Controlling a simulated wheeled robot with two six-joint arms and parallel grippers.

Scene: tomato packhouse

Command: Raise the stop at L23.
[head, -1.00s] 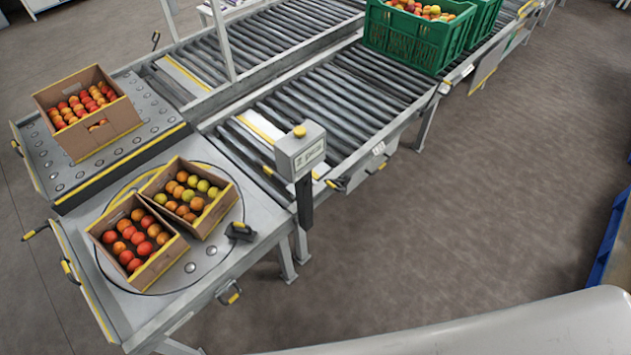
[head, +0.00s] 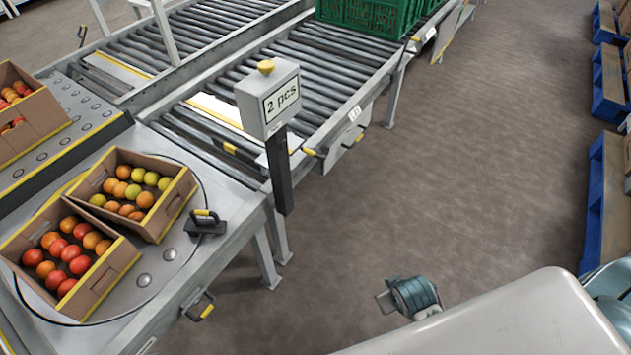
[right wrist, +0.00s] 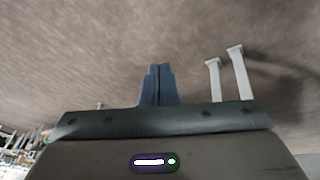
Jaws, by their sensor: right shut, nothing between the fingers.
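No label reading L23 can be made out. On the side of the near roller conveyor (head: 305,75), a yellow-tipped lever (head: 312,152) sticks out below the rollers, close to a small white label plate (head: 355,113) too small to read. My left gripper is not in view.
A post with a "2 pcs" box (head: 268,100) stands at the conveyor corner. Two cartons of tomatoes (head: 165,215) (head: 105,285) sit on the turntable plate beside a black yellow-topped handle (head: 205,222). Green crates (head: 355,15) stand farther along. Blue pallets (head: 592,200) line the right; floor between is clear.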

